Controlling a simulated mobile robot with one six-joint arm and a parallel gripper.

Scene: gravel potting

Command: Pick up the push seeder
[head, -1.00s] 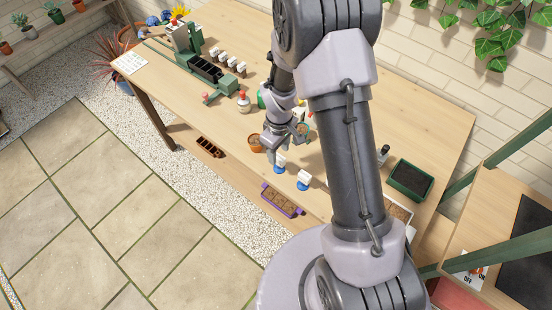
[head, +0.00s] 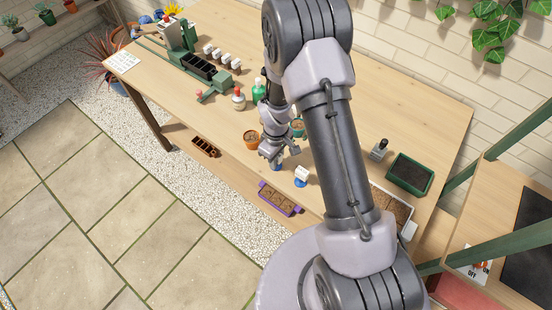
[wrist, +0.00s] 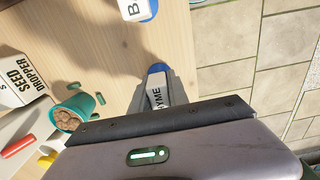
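A small white block with a blue end (wrist: 157,70), its label partly hidden and ending in "YME", lies between the fingers of my gripper (wrist: 159,88) in the wrist view. The grey fingers flank it closely, and I cannot tell whether they press on it. In the head view my gripper (head: 278,154) is low over the near table edge, with the blue part (head: 276,166) just below it. A similar white and blue block (head: 302,175) stands to its right; the wrist view shows its "B" label (wrist: 133,9). Which item is the push seeder is not marked.
A teal cup of brown pellets (wrist: 75,115) and a "SEED DROPPER" box (wrist: 22,85) are close by. A terracotta pot (head: 251,138) stands beside my gripper. A purple-ended tray (head: 279,199) is below the near edge. A green planter (head: 410,174) stands right.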

